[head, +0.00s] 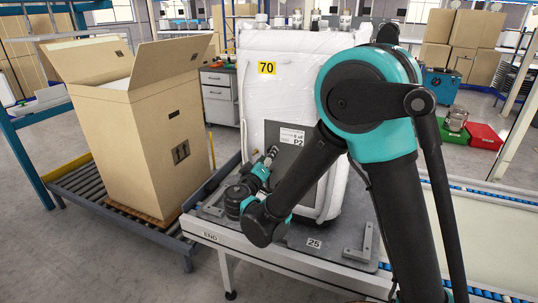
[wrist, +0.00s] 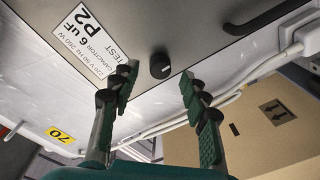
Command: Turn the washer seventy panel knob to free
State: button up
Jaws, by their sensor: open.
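The washer (head: 300,60), wrapped in white and tagged with a yellow 70, stands on the conveyor. Its grey panel (head: 285,133) carries a white label reading 6 uF P2; the panel also fills the top of the wrist view (wrist: 200,25). The knob (wrist: 160,66) is small, round and black with a light mark. I cannot make it out in the head view. My gripper (wrist: 159,82) is open, its green-padded fingers on either side of the knob in the picture, with no contact visible. In the head view my gripper (head: 269,155) is close to the panel.
An open cardboard box (head: 150,120) stands on rollers at the left. A white cable (wrist: 190,116) runs along the washer's edge. A plate marked 25 (head: 314,243) and metal brackets lie before the washer. The conveyor to the right is clear.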

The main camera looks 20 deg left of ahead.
jog(key=shift+w, duration=1.15)
grip_shut()
